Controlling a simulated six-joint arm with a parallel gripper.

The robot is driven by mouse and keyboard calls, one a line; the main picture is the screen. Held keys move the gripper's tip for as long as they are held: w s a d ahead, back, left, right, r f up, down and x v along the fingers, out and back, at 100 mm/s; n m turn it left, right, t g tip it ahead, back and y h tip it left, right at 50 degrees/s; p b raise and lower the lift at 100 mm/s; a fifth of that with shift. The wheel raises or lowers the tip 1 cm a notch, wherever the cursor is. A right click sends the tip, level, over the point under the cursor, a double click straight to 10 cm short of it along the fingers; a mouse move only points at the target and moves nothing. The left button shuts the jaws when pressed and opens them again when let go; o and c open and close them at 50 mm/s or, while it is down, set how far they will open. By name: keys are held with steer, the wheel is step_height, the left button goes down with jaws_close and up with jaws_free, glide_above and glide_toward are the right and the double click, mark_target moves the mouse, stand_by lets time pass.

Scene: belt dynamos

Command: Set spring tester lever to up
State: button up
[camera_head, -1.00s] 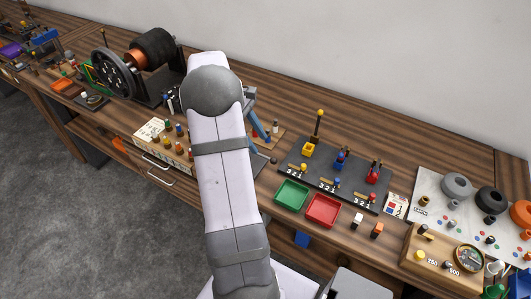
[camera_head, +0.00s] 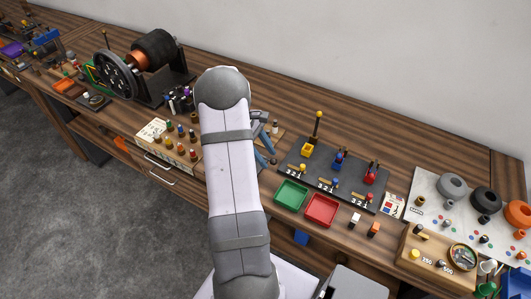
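No part is readably labelled as the spring tester, so I cannot tell for sure which lever is meant. A dark board (camera_head: 303,178) carries a tall black post with a yellow ball on top (camera_head: 318,114), standing upright behind a yellow block (camera_head: 308,149). Blue (camera_head: 338,160) and red (camera_head: 370,175) units stand to its right, with small knobs and numbers in front. A wooden box (camera_head: 432,252) at the right has a round dial (camera_head: 463,256), a yellow knob and number marks.
Green (camera_head: 291,194) and red (camera_head: 322,210) trays lie in front of the board. A cream rack (camera_head: 167,143) with coloured knobs and a large dynamo with wheel (camera_head: 118,75) stand left. A pale mat with grey, black and orange rings (camera_head: 516,214) lies right. My arm hides the middle bench.

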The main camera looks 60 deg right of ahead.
jaws_close()
steer(key=shift+r, duration=0.1)
steer(key=r+g, duration=0.1)
steer(key=w+r+g+p, duration=0.1)
steer(key=r, duration=0.1)
steer(key=w+r+g, duration=0.1)
steer(key=r+g, duration=0.1)
steer(key=shift+p, duration=0.4)
steer(key=shift+w+r+n+g, duration=0.15)
steer(key=shift+w+r+g, duration=0.2)
steer(key=shift+r, duration=0.15)
steer(key=shift+w+r+n+g, duration=0.15)
steer(key=shift+w+r+g, duration=0.1)
steer(key=shift+r+g, duration=0.15)
steer(key=shift+w+r+g+b, duration=0.85)
steer(key=shift+r+g+b, duration=0.15)
steer(key=shift+b, duration=0.3)
steer(key=shift+w+r, duration=0.1)
steer(key=shift+r, duration=0.1)
